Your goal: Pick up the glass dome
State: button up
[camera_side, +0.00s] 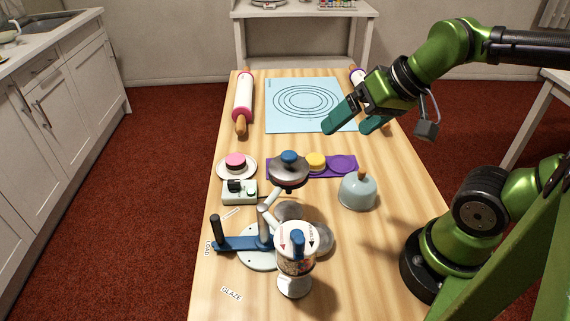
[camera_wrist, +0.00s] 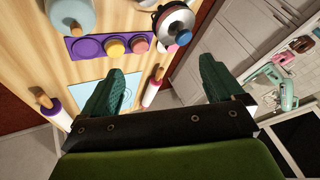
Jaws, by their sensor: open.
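A pale grey-blue dome (camera_side: 357,193) with a wooden knob on top stands upright on the right side of the wooden table; it looks like the glass dome. In the wrist view the dome (camera_wrist: 72,12) shows at the top left, cut off by the frame edge. My gripper (camera_side: 354,123) is open and empty, with dark green fingers above the far part of the table near the blue mat. It is beyond the dome and apart from it. In the wrist view the gripper's fingers (camera_wrist: 161,72) are wide apart with nothing between them.
A decorated container (camera_side: 296,262) stands in front. Rolling pins (camera_side: 243,97) flank the blue mat (camera_side: 275,118).

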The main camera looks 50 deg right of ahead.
jog(key=w+d+f+m+g, duration=0.2)
jog(key=w+d+m+g, duration=0.15)
jog(key=d, duration=0.25)
jog(key=m+g, duration=0.3)
jog(key=g, duration=0.1)
send_near(363, 170)
jog(key=shift+h, duration=0.3)
jog(key=f, duration=0.3)
jog(key=a+f, duration=0.1)
jog(key=f, duration=0.6)
jog(key=shift+s+a+f, duration=0.15)
jog(key=shift+a, duration=0.15)
jog(key=shift+c, duration=0.3)
jog(key=c, duration=1.2)
